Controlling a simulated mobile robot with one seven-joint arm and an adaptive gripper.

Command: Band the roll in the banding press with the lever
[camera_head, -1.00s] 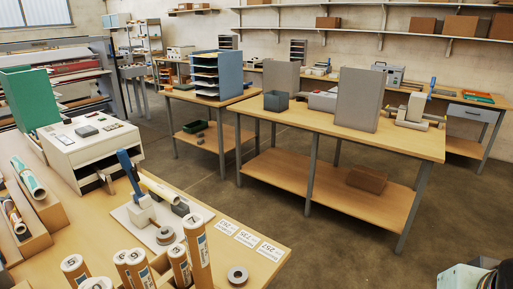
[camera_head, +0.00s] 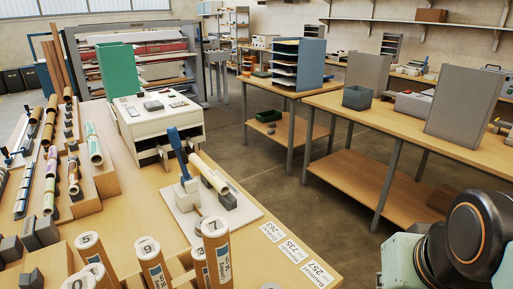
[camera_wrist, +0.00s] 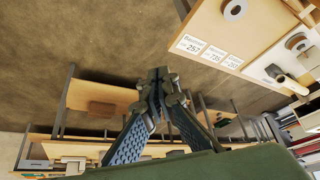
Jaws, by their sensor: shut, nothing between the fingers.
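The banding press (camera_head: 185,199) stands on the near table, a pale base with grey blocks. Its blue lever (camera_head: 178,152) stands up, tilted slightly left. A cream roll (camera_head: 209,173) lies slanted across the press, beside the lever. The press (camera_wrist: 284,80) also shows at the right edge of the wrist view, partly cut off. My gripper (camera_wrist: 159,82) is shut and empty in the wrist view, over the floor and away from the press. The head view does not show my gripper, only part of my arm at lower right.
Numbered brown tubes (camera_head: 152,262) stand upright at the near table's front. Label cards (camera_head: 295,252) lie by its right edge. A white cabinet (camera_head: 158,127) stands behind the press. Another table (camera_head: 395,125) is at right, with open floor (camera_head: 290,185) between.

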